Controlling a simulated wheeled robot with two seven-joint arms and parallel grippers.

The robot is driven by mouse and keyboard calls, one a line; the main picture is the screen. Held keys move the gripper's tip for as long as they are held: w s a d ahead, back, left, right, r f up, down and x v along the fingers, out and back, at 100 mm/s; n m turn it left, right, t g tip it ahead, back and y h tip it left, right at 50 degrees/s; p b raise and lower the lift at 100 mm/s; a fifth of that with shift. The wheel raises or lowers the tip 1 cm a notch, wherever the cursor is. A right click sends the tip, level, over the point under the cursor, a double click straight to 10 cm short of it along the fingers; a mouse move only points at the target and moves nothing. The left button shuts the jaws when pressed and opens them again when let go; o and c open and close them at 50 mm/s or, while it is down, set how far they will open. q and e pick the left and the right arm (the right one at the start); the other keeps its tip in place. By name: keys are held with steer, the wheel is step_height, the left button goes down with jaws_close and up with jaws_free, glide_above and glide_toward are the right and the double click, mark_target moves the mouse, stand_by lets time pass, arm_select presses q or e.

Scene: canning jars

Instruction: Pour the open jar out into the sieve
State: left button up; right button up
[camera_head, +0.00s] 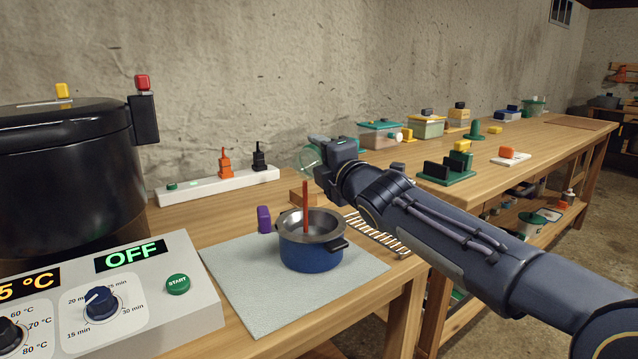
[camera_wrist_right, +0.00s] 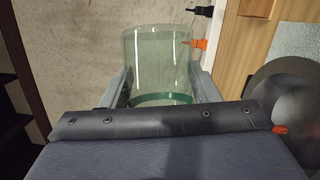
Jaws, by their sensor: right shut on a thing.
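My right gripper (camera_head: 326,150) is shut on a clear, greenish glass jar (camera_head: 308,161). In the right wrist view the jar (camera_wrist_right: 157,62) sits between the two fingers, with a darker green ring at its near end. No contents can be made out in it. The jar is in the air, above and behind a blue pot (camera_head: 310,257). A grey metal dish with a wide rim, seemingly the sieve (camera_head: 328,236), rests on the pot, and a red stick (camera_head: 305,205) stands up at it. The sieve (camera_wrist_right: 285,95) also shows at the right of the wrist view. My left gripper is out of view.
The pot stands on a pale cloth (camera_head: 245,285). A purple block (camera_head: 264,219) and a slatted rack (camera_head: 378,234) are close by. A control box (camera_head: 150,305) and a big black kettle (camera_head: 70,165) fill the left. A white power strip (camera_head: 215,185) with plugs lies behind.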

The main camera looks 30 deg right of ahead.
steer(key=shift+r, duration=0.15)
steer(key=shift+a+n+b, duration=0.2)
steer(key=shift+n+b, duration=0.3)
steer(key=shift+b, duration=0.25)
steer(key=shift+s+a+n+t+b, duration=0.15)
steer(key=shift+n+t+b, duration=0.15)
steer(key=shift+n+b, duration=0.3)
steer(key=shift+a+r+b, duration=0.1)
steer(key=shift+r+b, duration=0.15)
steer(key=shift+b, duration=0.2)
steer(key=shift+r+n, duration=0.15)
steer(key=shift+n, duration=0.15)
